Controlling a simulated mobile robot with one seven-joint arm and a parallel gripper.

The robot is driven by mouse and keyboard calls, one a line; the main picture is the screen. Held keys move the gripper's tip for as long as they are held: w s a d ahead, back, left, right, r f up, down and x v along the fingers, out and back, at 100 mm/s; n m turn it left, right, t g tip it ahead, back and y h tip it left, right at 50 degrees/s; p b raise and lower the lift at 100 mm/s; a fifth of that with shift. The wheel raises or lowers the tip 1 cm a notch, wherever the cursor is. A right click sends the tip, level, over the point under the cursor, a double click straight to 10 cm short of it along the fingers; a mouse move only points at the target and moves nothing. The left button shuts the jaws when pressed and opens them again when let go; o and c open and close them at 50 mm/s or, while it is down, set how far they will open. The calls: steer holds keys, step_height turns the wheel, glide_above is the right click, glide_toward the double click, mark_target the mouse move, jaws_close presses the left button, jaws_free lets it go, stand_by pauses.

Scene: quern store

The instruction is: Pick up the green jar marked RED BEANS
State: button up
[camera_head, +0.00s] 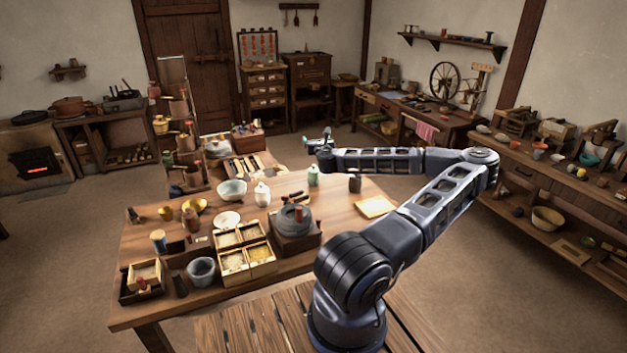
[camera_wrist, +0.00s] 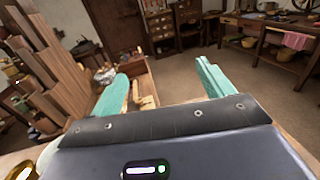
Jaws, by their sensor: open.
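A small pale green jar (camera_head: 313,176) stands upright near the far edge of the wooden table (camera_head: 340,205) in the head view. Its marking is too small to read. A whitish lidded jar (camera_head: 262,195) stands to its left. My gripper (camera_head: 322,139) is up beyond the green jar, above it in the picture and apart from it. In the wrist view my gripper (camera_wrist: 163,80) shows two teal fingers spread apart with nothing held between them. No green jar can be made out in the wrist view.
A dark mug (camera_head: 355,184) stands right of the green jar, and a quern (camera_head: 293,222) sits nearer. A pale bowl (camera_head: 232,190) and open grain boxes (camera_head: 246,262) crowd the left. The floor beyond the table is clear.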

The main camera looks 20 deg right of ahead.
steer(key=w+a+f+n+g+y, duration=0.1)
steer(key=a+f+n+g+y, duration=0.1)
steer(key=f+n, duration=0.4)
steer(key=w+a+f+n+g+y, duration=0.2)
steer(key=a+f+n, duration=0.4)
steer(key=n, duration=0.3)
steer(key=w+a+f+n+g+y, duration=0.2)
steer(key=a+f+n+g+y, duration=0.1)
steer(key=f+n, duration=0.4)
steer(key=shift+a+n+g, duration=0.7)
steer(key=shift+a+g, duration=0.05)
steer(key=shift+g, duration=0.35)
steer(key=d+r+n+g+h, duration=0.2)
steer(key=d+r+n+h, duration=0.15)
steer(key=d+r, duration=0.5)
steer(key=d+r+n+g+h, duration=0.1)
steer(key=d+r+n+h, duration=0.3)
steer(key=r, duration=0.7)
glide_toward(313, 167)
steer(key=w+d, duration=0.1)
steer(key=d, duration=0.1)
steer(key=shift+n+y, duration=0.25)
steer(key=shift+y, duration=0.2)
steer(key=x, duration=0.6)
steer(key=shift+f, duration=0.35)
steer(key=shift+a+x, duration=0.1)
steer(key=shift+x, duration=1.25)
steer(key=shift+a+x, duration=0.15)
steer(key=shift+x, duration=1.15)
